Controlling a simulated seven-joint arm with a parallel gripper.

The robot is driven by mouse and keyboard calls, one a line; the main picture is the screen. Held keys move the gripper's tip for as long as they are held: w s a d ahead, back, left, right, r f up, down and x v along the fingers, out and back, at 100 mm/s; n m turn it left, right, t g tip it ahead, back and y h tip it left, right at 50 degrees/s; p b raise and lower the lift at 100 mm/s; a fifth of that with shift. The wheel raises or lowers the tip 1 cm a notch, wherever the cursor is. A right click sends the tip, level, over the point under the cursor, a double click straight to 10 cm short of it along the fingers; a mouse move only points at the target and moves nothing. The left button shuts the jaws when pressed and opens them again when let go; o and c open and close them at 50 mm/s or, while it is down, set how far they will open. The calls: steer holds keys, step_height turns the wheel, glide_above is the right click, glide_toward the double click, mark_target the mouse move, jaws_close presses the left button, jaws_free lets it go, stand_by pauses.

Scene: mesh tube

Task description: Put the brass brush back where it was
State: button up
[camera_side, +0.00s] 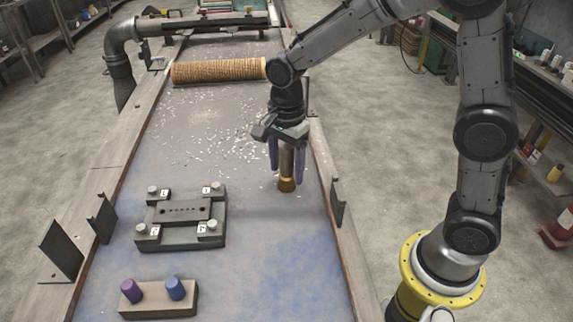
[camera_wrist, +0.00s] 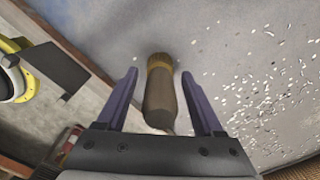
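The brass brush (camera_side: 287,181) has a brown handle and a gold-coloured bristle end. In the side view it appears upright on the bench, bristle end down, right of the middle. My gripper (camera_side: 287,158) is above it, fingers pointing down on either side of the handle. In the wrist view the brush (camera_wrist: 160,92) lies between the two purple fingers of my gripper (camera_wrist: 159,77), with a gap on each side. The gripper is open and not closed on the brush. The top of the handle is partly hidden by the gripper.
A mesh tube (camera_side: 218,71) lies across the bench at the back. White chips (camera_side: 215,135) are scattered before it. A dark fixture plate (camera_side: 182,216) with numbered corners is left of the brush. A wooden block (camera_side: 158,300) with purple and blue pegs is in front. Upright brackets line the edges.

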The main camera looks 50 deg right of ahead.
steer(key=shift+r, duration=0.1)
step_height(320, 180, up, 12)
steer(key=shift+f, duration=0.2)
steer(key=shift+s+r, duration=0.1)
steer(key=shift+r, duration=0.25)
steer(key=s+d+f+n+t, duration=0.1)
steer(key=s+d+n+t, duration=0.1)
steer(key=s+n, duration=0.7)
steer(key=s+d+n+t, duration=0.3)
steer(key=s+d+n, duration=0.1)
steer(key=s+n, duration=0.5)
steer(key=shift+s+f+t, duration=0.3)
steer(key=shift+s+f, duration=0.05)
steer(key=shift+s, duration=0.3)
